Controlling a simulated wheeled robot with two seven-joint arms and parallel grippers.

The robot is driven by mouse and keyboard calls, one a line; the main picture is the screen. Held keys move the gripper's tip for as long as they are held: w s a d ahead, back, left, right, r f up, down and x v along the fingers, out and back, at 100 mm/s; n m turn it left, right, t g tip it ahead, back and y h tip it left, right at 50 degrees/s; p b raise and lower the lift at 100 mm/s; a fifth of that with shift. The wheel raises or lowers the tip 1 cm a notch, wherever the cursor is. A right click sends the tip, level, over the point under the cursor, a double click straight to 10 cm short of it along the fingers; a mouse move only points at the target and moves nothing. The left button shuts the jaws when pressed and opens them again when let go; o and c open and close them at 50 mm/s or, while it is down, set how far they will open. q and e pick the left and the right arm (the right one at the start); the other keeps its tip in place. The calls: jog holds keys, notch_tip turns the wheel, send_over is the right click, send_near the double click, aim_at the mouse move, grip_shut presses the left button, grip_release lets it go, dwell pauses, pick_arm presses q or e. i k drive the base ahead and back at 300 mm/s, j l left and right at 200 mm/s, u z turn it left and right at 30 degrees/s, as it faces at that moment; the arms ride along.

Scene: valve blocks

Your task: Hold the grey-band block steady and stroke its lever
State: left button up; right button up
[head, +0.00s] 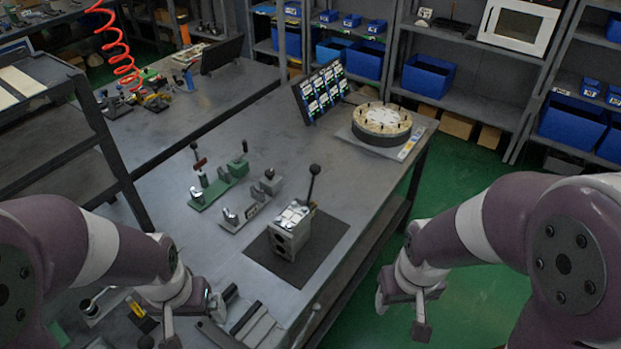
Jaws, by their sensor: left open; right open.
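A grey metal valve block (291,237) stands upright on a dark mat (322,259) on the workbench. Its lever (312,186) rises from the top and ends in a black knob. I cannot clearly make out a grey band on it. My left gripper (191,318) is open near the front of the bench, to the left of the block and nearer to me. My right gripper (402,312) is open and empty, right of the bench edge and apart from the block. Neither gripper touches the block or its lever.
Left of the block are a green fixture (213,190) and a grey fixture (243,211). A round dial-like tray (382,121) and a label panel (321,92) stand at the back. Tools (250,322) lie at the front. Shelves with blue bins (428,75) are behind.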

aim_at(316, 169)
jog(key=u, duration=0.2)
jog(key=i+l+u, duration=0.2)
jog(key=l+u, duration=0.25)
jog(key=i+l+u, duration=0.15)
jog(key=u, duration=0.3)
jog(key=l+u, duration=0.6)
jog(key=l, duration=1.5)
jog(key=i, duration=0.05)
